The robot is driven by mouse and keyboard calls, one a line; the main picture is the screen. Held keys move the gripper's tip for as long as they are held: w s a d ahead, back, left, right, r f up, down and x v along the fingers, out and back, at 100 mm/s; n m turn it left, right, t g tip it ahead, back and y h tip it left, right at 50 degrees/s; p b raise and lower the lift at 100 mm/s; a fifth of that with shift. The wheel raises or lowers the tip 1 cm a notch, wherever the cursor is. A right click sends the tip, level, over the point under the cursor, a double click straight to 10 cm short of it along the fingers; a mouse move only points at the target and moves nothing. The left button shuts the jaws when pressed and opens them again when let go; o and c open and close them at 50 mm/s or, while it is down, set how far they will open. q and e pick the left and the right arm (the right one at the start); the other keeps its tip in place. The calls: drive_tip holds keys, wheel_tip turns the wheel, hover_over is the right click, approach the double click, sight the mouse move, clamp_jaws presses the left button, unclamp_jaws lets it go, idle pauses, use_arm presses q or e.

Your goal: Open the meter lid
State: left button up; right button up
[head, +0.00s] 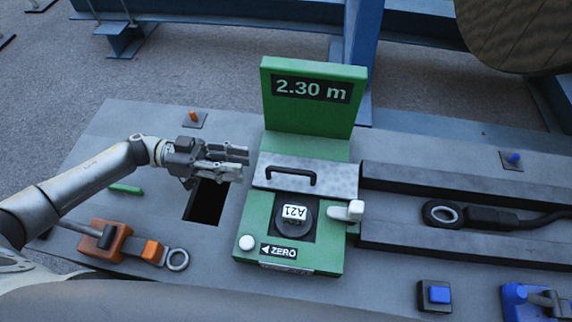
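The green meter (252,225) stands on the grey bench with an upright display panel (312,90) reading "2.30 m". Its grey metal lid (335,180) with a black handle (291,177) lies at the foot of the panel. My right gripper is not in view.
A dark rectangular opening (206,202) lies below my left gripper. An orange tool (105,240) with a ring sits at the left. A black cable with a ring end (490,217) lies in a channel at the right. A blue button (439,294) is at front right.

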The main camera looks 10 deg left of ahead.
sight(279, 168)
use_arm(q)
drive_tip(key=shift+w+d+f, duration=0.2)
drive_tip(key=shift+w+f, duration=0.25)
drive_tip(key=shift+f, duration=0.1)
drive_tip(key=d+p, duration=0.1)
drive_tip(key=d, duration=0.3)
drive_tip(key=d+p, duration=0.1)
drive_tip(key=d, duration=0.4)
drive_tip(key=shift+s+d+r, duration=0.1)
drive_tip(key=shift+d+r, duration=0.1)
drive_tip(key=shift+d+f, duration=0.1)
drive_tip(key=shift+d, duration=0.45)
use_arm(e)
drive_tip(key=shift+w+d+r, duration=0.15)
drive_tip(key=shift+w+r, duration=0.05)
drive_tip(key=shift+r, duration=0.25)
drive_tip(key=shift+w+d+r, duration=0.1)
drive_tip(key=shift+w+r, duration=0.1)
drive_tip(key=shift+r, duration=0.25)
use_arm(q)
clamp_jaws()
